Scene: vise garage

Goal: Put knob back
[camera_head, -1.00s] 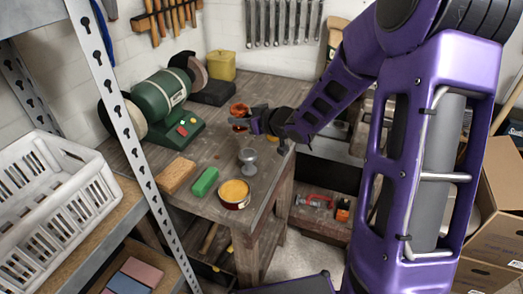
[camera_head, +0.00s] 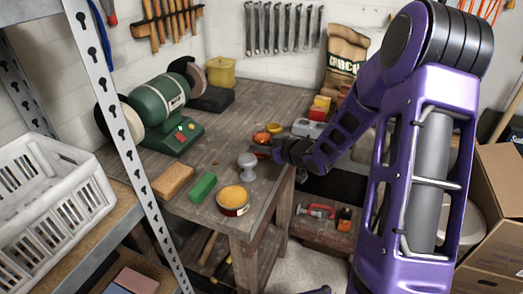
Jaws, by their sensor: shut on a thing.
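My gripper (camera_head: 260,149) is low over the workbench (camera_head: 222,152), beside the far right of a grey, round-topped piece (camera_head: 247,161) that stands upright on the bench. The gripper is shut on a small round orange-red thing (camera_head: 262,137), which shows just above the fingers. It may be the knob, but it is too small to tell for sure. The fingers and the lower part of the held thing are hard to make out. I cannot tell whether the held thing touches the bench or the grey piece.
A second orange-red item (camera_head: 274,128) lies behind the gripper, near a grey box (camera_head: 307,128). A tin of orange stuff (camera_head: 233,199), a green block (camera_head: 203,187) and a tan block (camera_head: 173,180) sit in front. A green bench grinder (camera_head: 160,106) stands at the left.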

